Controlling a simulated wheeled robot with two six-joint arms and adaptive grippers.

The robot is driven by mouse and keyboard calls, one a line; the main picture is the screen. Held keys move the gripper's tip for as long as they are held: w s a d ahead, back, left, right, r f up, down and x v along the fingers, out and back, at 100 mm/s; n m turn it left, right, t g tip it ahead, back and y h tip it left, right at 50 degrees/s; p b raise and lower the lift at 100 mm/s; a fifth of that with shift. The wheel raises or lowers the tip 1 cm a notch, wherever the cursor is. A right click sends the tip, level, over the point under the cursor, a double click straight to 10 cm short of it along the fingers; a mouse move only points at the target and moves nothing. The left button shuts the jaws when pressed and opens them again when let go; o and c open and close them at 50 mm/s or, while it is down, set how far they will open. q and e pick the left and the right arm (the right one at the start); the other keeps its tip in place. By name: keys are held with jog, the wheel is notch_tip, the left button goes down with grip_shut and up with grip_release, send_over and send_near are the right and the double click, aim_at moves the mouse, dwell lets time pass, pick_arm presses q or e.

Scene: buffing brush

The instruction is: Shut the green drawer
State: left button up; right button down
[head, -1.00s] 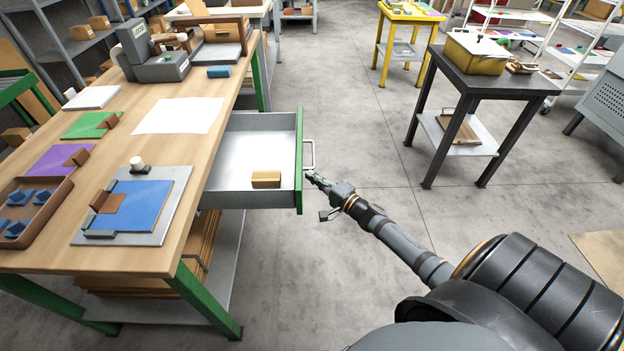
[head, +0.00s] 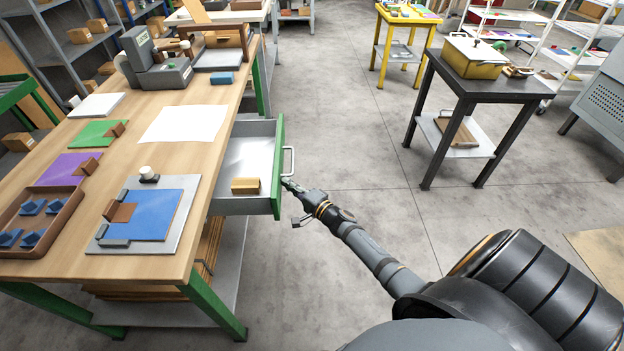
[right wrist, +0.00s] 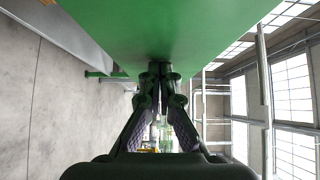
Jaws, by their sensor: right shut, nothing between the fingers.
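The green drawer (head: 278,168) sticks out part way from the right side of the wooden workbench (head: 150,215). Its grey tray holds a tan block (head: 245,186). A pale bar handle (head: 289,162) is on its green front. My right gripper (head: 287,184) is shut and empty, with its tips at the drawer front just below the handle. In the right wrist view the shut fingers (right wrist: 160,70) meet the green front (right wrist: 165,30), apparently touching it. The left gripper is not in view.
The bench top carries a blue pad on a grey plate (head: 150,213), a brown tray (head: 35,225), a white sheet (head: 184,123) and a grey machine (head: 150,62). A dark table (head: 485,82) stands at the right. The floor between it and the bench is clear.

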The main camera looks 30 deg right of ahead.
aim_at(258, 187)
jog(key=w+a, duration=0.1)
jog(key=a, duration=0.1)
jog(key=w+a+p, duration=0.1)
jog(key=w+a, duration=0.1)
jog(key=a, duration=0.1)
jog(key=w+a, duration=0.2)
jog(key=a, duration=0.1)
jog(key=shift+w+a+r, duration=0.1)
jog(key=shift+a, duration=0.1)
jog(key=w+a, duration=0.1)
jog(key=a, duration=0.1)
jog(key=w+a+b, duration=0.1)
jog(key=w+a, duration=0.1)
jog(key=a, duration=0.1)
jog(key=w+a, duration=0.2)
jog(key=a, duration=0.1)
jog(key=shift+a+f+b, duration=0.2)
jog(key=shift+b, duration=0.15)
jog(key=shift+w+a, duration=0.4)
jog(key=shift+a, duration=0.15)
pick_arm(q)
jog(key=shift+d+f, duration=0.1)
pick_arm(e)
jog(key=shift+a+r, duration=0.1)
jog(key=shift+r, duration=0.2)
